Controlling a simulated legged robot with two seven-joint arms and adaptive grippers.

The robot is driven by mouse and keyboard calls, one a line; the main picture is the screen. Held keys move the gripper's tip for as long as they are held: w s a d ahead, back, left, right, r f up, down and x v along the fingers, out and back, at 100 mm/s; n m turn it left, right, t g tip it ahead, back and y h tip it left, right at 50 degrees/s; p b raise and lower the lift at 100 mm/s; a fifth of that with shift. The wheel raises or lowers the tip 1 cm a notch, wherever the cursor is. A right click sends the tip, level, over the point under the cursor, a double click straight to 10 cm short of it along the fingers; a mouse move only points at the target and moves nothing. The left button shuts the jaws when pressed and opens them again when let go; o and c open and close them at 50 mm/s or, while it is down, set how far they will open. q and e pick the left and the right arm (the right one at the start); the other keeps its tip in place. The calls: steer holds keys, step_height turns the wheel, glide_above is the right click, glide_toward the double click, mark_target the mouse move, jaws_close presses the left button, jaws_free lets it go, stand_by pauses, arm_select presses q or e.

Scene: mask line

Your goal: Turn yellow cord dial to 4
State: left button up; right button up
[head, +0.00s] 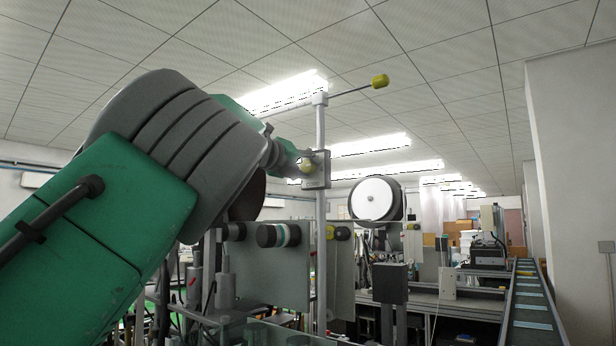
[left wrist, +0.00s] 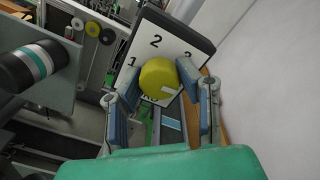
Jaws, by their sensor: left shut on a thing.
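The yellow dial (head: 306,166) sits on a small grey box (head: 322,172) fixed to an upright post. In the left wrist view, the round yellow dial (left wrist: 157,76) is on a white plate (left wrist: 133,72) with 1 and 2 readable and a partly covered 3 at right. A short pale mark shows on the dial's lower right face. Dark marks below the dial are mostly covered; I see no clear 4. My left gripper (left wrist: 161,86) is shut on the dial, with one finger on each side; it also shows in the head view (head: 297,160). My right gripper is out of view.
A rod with a yellow end (head: 380,81) sticks out from the top of the post. A large white-faced reel (head: 372,199) stands behind to the right. A roll with dark, white and teal bands (head: 279,235) is below. A conveyor (head: 533,306) runs along the right wall.

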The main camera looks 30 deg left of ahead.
arm_select(q)
steer(key=m+b, duration=0.1)
steer(key=m, duration=0.1)
steer(key=f+m+b, duration=0.1)
steer(key=m, duration=0.1)
steer(key=shift+w, duration=0.1)
steer(key=shift+r+m, duration=0.1)
steer(key=shift+m, duration=0.3)
steer(key=shift+r+b, duration=0.15)
steer(key=shift+b, duration=0.2)
steer(key=o, duration=1.2)
steer(key=shift+a+r, duration=0.1)
steer(key=shift+c, duration=0.2)
